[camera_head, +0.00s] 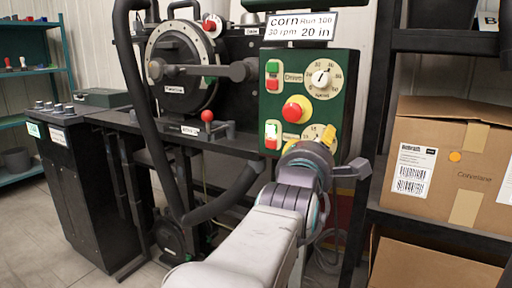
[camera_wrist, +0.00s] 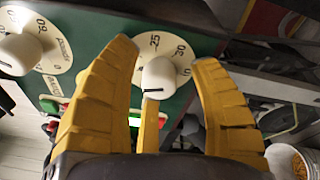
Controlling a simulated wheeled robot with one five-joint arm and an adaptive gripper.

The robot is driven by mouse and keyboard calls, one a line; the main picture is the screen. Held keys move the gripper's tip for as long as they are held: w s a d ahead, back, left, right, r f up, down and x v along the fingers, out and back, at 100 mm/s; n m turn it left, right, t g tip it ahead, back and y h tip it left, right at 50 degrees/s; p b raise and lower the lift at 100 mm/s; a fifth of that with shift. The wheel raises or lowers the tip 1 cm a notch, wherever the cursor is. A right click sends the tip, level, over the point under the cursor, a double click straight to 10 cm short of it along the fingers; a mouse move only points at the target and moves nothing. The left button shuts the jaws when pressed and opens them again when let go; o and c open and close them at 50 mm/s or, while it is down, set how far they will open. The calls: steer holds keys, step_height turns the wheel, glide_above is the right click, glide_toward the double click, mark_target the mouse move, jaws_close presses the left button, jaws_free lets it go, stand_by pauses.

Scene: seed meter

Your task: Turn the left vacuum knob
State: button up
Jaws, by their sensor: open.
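A white knob (camera_wrist: 158,77) with a cream dial (camera_wrist: 172,48), marked with numbers such as 25 and 30, shows in the wrist view. I take it for the vacuum knob. My gripper (camera_wrist: 165,56) is open, its yellow fingers on either side of this knob. A shorter yellow finger lies below it. I cannot tell whether any finger touches the knob. In the head view my gripper (camera_head: 321,136) is at the lower right of the green control panel (camera_head: 338,102).
A second white knob (camera_wrist: 18,54) is left in the wrist view; it is the upper dial knob (camera_head: 321,78) in the head view. A red stop button (camera_head: 293,112) and coloured push buttons (camera_head: 272,134) are close by. A shelf with cardboard boxes (camera_head: 450,160) stands right.

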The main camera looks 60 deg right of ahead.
steer(key=shift+c, duration=0.4)
jaws_close()
